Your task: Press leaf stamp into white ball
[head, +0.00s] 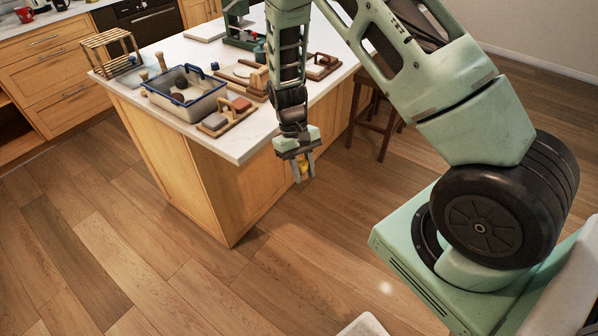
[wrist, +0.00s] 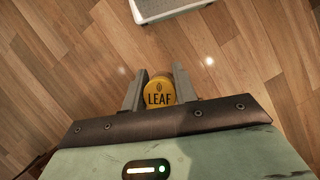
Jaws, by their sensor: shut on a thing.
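My gripper (head: 301,172) is shut on the leaf stamp, a round yellow piece marked "LEAF" (wrist: 160,92) with a small leaf picture. In the wrist view the stamp sits between the two grey fingers, its marked end facing the camera. In the head view the gripper hangs over open floor, just right of the island's edge and apart from it; only a bit of yellow shows between the fingers. I cannot make out a white ball in either view.
The kitchen island (head: 236,147) has a pale top. On it are a blue-rimmed bin (head: 205,107) holding dark round things, wooden boards with blocks (head: 228,118), a wooden rack (head: 108,47) and a green device (head: 240,25). A stool (head: 372,125) stands behind my gripper. Wooden floor (head: 130,220) is clear in front.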

